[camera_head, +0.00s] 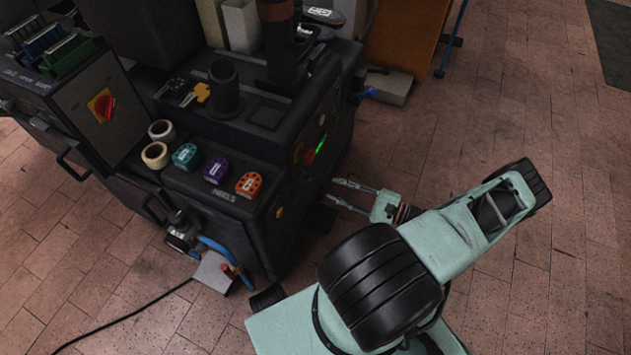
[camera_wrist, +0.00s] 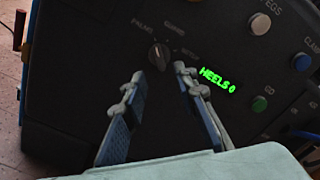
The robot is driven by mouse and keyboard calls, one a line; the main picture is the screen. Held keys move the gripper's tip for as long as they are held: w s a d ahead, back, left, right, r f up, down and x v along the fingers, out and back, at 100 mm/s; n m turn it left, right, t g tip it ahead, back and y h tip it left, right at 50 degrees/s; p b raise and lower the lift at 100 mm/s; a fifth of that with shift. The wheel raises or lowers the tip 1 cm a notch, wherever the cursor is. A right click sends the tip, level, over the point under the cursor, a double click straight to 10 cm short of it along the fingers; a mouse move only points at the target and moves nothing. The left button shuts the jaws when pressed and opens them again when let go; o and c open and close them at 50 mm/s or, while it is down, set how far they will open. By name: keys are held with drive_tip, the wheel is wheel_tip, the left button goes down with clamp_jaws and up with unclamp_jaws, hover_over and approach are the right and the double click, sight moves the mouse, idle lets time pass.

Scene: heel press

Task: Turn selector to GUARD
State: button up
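The selector (camera_wrist: 159,55) is a small dark knob on the black panel in the wrist view. Small labels arc around it; the one above it appears to read GUARD (camera_wrist: 174,29). I cannot tell for sure which label its pointer faces. My gripper (camera_wrist: 159,77) is open, with its two fingertips apart just below and to either side of the knob. In the head view my gripper (camera_head: 333,189) reaches left to the press's panel side. The knob cannot be made out there.
A green display (camera_wrist: 218,75) reads HEELS 0, close to the right finger. The press (camera_head: 270,130) carries heel blocks (camera_head: 216,171) on top. Brick floor is clear at right.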

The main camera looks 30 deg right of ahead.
sight(311, 179)
drive_tip(key=x, duration=0.7)
drive_tip(key=shift+w+a, duration=0.25)
drive_tip(key=shift+c, duration=0.4)
clamp_jaws()
